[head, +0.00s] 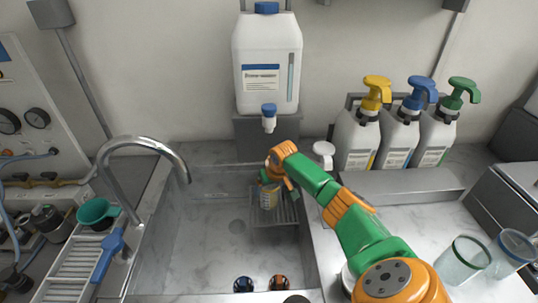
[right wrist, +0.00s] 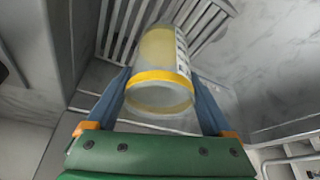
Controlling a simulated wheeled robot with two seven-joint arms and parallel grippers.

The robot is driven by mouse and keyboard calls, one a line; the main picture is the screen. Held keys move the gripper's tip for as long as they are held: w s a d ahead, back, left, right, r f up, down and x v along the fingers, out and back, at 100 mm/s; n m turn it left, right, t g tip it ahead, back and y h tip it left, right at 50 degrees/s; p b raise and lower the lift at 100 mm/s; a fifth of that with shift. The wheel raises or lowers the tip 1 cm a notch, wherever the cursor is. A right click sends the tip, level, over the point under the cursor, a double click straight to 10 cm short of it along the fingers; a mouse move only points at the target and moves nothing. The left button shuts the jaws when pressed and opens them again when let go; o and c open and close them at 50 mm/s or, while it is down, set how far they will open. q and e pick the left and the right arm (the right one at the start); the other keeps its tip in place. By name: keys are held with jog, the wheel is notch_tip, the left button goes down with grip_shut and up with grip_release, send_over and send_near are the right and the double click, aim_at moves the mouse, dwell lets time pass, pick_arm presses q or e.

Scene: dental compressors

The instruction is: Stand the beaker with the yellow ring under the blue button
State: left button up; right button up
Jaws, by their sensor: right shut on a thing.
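The beaker with the yellow ring (right wrist: 160,76) is clear, with a white printed strip on its side. My right gripper (right wrist: 160,100) is shut on it, one blue-grey finger on each side near the ringed rim. In the head view the beaker (head: 268,196) is at the slatted rack in the sink, partly hidden by my right gripper (head: 270,182). I cannot tell whether its base touches the slats. The blue button (head: 268,108) tops the small white tap of the big white canister (head: 267,75), above and behind the gripper. My left gripper is not in view.
The slatted rack (head: 275,216) sits in the grey sink (head: 200,245). A curved metal faucet (head: 145,143) stands left. Yellow, blue and green pump bottles (head: 398,135) stand right. A green-rimmed beaker (head: 462,264) and a blue-rimmed beaker (head: 512,252) stand at the lower right.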

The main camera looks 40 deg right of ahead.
jog(key=shift+d+f, duration=0.1)
jog(key=shift+f, duration=0.1)
jog(key=o, duration=1.1)
jog(key=shift+o, duration=0.2)
jog(key=shift+r, duration=0.25)
jog(key=p+v, duration=0.1)
jog(key=v, duration=1)
jog(key=shift+r+p, duration=0.3)
jog(key=shift+r, duration=0.05)
jog(key=shift+s, duration=0.15)
